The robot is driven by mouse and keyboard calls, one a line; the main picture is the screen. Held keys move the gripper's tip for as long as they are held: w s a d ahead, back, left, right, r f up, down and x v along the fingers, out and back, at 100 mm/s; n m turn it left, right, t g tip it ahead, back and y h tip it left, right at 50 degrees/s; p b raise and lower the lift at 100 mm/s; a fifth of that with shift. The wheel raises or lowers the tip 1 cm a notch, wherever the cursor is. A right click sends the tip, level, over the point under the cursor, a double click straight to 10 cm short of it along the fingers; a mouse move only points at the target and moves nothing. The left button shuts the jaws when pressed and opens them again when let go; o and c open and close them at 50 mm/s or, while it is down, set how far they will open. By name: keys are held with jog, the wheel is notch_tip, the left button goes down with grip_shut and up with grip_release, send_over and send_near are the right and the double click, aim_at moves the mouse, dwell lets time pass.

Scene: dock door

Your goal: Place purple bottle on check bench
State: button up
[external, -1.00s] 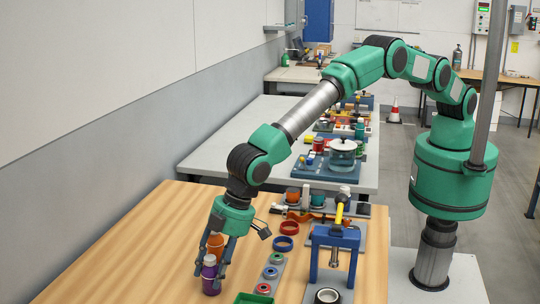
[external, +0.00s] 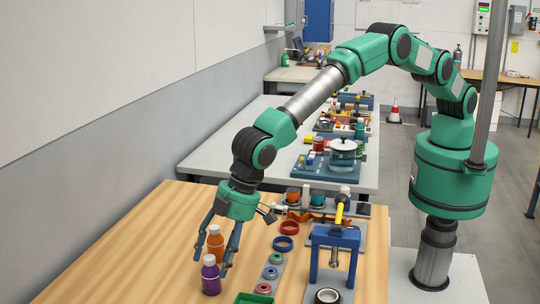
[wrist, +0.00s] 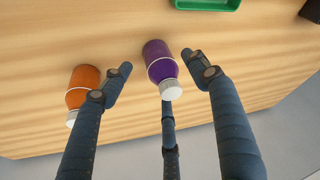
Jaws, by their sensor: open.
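The purple bottle (external: 210,275) with a white cap stands upright on the wooden table (external: 140,262). It also shows in the wrist view (wrist: 160,64), between the spread fingertips and apart from them. An orange bottle (external: 215,242) with a white cap stands just behind it; in the wrist view the orange bottle (wrist: 82,88) is left of the left finger, partly overlapped by it. My gripper (external: 213,262) is open and empty, its fingers pointing down around the bottles. I cannot tell which bench is the check bench.
A green tray (external: 253,298) and a grey strip with coloured rings (external: 269,273) lie right of the bottles. A blue press frame (external: 335,238) stands further right. A grey bench (external: 225,150) with several items is behind. The table's left side is clear.

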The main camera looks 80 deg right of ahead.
jog(key=v, duration=0.8)
jog(key=shift+p, duration=0.3)
jog(key=shift+r, duration=0.15)
jog(key=shift+d, duration=0.1)
dwell(0.5)
